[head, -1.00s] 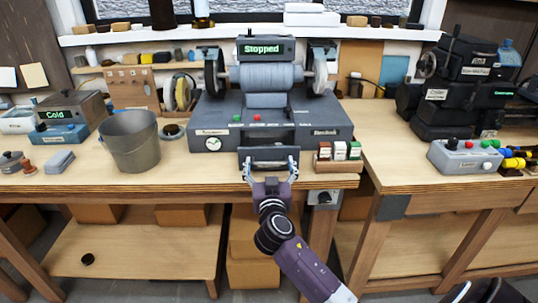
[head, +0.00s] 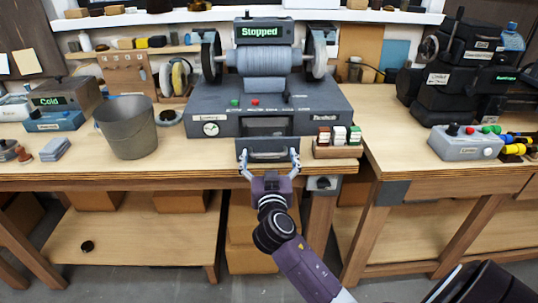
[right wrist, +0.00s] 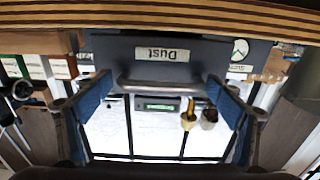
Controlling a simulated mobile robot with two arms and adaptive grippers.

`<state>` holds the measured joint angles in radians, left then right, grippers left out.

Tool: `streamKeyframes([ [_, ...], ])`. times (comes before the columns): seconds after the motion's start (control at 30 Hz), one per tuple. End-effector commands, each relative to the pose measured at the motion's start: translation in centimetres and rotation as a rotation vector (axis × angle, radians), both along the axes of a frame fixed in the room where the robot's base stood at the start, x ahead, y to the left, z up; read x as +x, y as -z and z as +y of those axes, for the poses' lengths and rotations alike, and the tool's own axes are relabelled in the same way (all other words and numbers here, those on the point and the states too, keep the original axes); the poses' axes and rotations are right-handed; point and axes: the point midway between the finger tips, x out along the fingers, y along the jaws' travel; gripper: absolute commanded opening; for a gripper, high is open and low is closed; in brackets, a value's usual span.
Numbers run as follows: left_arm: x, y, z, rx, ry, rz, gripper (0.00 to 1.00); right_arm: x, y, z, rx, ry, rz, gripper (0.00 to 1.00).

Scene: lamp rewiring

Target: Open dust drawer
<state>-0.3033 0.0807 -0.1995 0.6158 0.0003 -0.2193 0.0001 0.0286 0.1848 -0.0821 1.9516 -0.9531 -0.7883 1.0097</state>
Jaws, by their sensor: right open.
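The dust drawer (head: 267,146) is a dark grey front low on the grey grinding machine (head: 215,110), above the table's front edge. In the right wrist view its front (right wrist: 120,55) appears upside down, with a "Dust" label and a dark bar handle (right wrist: 165,85). My right gripper (head: 270,164) is open in front of the drawer. Its blue-padded fingers (right wrist: 160,100) stand on either side of the handle and do not close on it. Whether the fingertips touch the drawer front, I cannot tell. My left gripper is not in view.
A small rack of colored blocks (head: 337,143) sits just right of the drawer. A grey bucket (head: 128,128) stands to the left. The machine's screen (head: 263,31) reads "Stopped". The table edge (head: 130,181) runs below the drawer.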

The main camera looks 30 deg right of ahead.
Motion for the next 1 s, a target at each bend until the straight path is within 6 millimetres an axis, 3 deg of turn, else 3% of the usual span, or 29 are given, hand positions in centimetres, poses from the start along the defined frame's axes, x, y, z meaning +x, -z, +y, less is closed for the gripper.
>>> streamKeyframes([
  [0.53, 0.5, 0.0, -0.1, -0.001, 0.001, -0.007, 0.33, -8.5, 0.1, 5.2, 0.003, 0.001, 0.002, 0.87],
  [0.7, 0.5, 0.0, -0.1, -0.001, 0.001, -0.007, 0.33, -9.8, 0.0, 6.0, 0.002, 0.002, 0.000, 0.87],
  [1.0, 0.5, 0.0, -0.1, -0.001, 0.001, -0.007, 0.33, -10.1, 0.0, 6.1, -0.001, 0.001, -0.001, 0.87],
])
